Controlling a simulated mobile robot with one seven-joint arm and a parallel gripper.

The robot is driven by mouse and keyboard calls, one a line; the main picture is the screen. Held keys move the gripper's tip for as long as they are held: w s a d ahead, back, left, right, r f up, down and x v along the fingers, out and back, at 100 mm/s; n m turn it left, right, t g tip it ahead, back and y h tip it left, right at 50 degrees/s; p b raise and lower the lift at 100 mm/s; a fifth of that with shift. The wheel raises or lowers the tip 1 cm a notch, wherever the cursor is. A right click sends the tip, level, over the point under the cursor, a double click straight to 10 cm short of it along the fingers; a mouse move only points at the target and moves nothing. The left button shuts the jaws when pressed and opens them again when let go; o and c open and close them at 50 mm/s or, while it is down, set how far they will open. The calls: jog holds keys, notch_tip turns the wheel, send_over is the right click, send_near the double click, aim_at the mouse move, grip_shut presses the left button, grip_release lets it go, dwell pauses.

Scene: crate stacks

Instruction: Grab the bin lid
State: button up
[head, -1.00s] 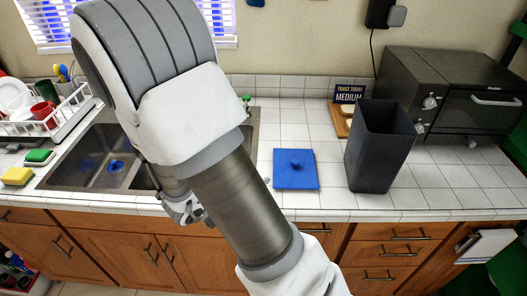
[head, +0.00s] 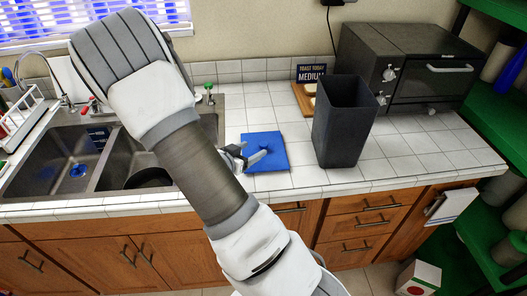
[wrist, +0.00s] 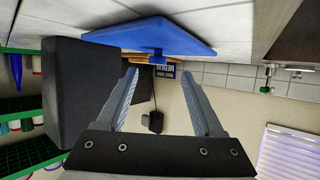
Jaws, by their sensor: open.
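The blue square bin lid (head: 274,158) lies flat on the tiled counter, with a small knob at its middle. In the wrist view the lid (wrist: 175,33) is ahead of the fingers, its knob hanging into the picture between them. My gripper (head: 250,157) is open at the lid's left part, close to the knob. In the wrist view the gripper (wrist: 158,85) has nothing clamped between its fingers. Whether a finger touches the knob cannot be told. The dark open-topped bin (head: 343,125) stands upright right of the lid; it also shows in the wrist view (wrist: 85,95).
A toaster oven (head: 420,70) stands behind and right of the bin. A sign (head: 311,73) and a wooden board are at the wall. The sink (head: 55,165) is at the left. Green shelves (head: 500,130) stand at the far right. The counter's front edge is near the lid.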

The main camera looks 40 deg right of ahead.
aim_at(262, 146)
jog(key=x, duration=0.4)
jog(key=shift+d+f, duration=0.2)
jog(key=shift+d, duration=0.2)
jog(key=shift+s, duration=0.1)
grip_shut()
